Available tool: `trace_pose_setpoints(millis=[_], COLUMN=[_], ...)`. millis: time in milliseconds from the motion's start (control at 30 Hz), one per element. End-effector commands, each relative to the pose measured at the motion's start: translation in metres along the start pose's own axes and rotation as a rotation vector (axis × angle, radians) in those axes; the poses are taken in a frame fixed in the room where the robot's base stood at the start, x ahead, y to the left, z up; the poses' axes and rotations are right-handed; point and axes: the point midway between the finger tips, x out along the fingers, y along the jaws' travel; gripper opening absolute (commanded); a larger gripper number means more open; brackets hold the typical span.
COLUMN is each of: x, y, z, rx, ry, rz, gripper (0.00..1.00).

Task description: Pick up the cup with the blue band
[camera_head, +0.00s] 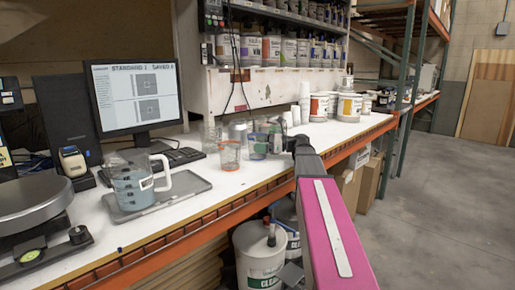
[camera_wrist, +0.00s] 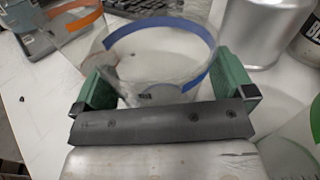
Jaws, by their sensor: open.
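The cup with the blue band (camera_wrist: 160,62) is clear plastic and stands between the two green fingers of my gripper (camera_wrist: 166,78) in the wrist view. The fingers are open, one on each side of the cup; I cannot tell whether either touches it. In the head view the blue-banded cup (camera_head: 257,147) stands on the white bench, just left of my dark gripper end (camera_head: 280,141). A clear cup with an orange band (camera_head: 230,155) stands to its left, and it also shows at upper left in the wrist view (camera_wrist: 75,25).
A grey metal can (camera_wrist: 252,32) stands close behind the right finger in the wrist view. A blue-filled pitcher (camera_head: 135,184) sits on a grey tray (camera_head: 190,187) at left. Stacked white cups and paint tubs (camera_head: 319,106) stand farther back. The bench front is mostly clear.

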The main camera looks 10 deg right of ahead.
Motion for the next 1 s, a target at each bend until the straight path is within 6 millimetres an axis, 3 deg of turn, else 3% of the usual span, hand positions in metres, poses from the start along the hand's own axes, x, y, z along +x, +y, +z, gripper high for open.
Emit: trace_pose_setpoints(millis=[200,300,667,1000], x=[0.001,0.001,0.000,0.000], y=[0.000,0.000,-0.001,-0.006], z=[0.000,0.000,0.004,0.053], rx=[0.000,0.000,-0.001,-0.003], ry=[0.000,0.000,0.000,0.000], rz=[-0.001,-0.001,-0.001,-0.001], gripper=[0.97,0.71,0.70,0.70])
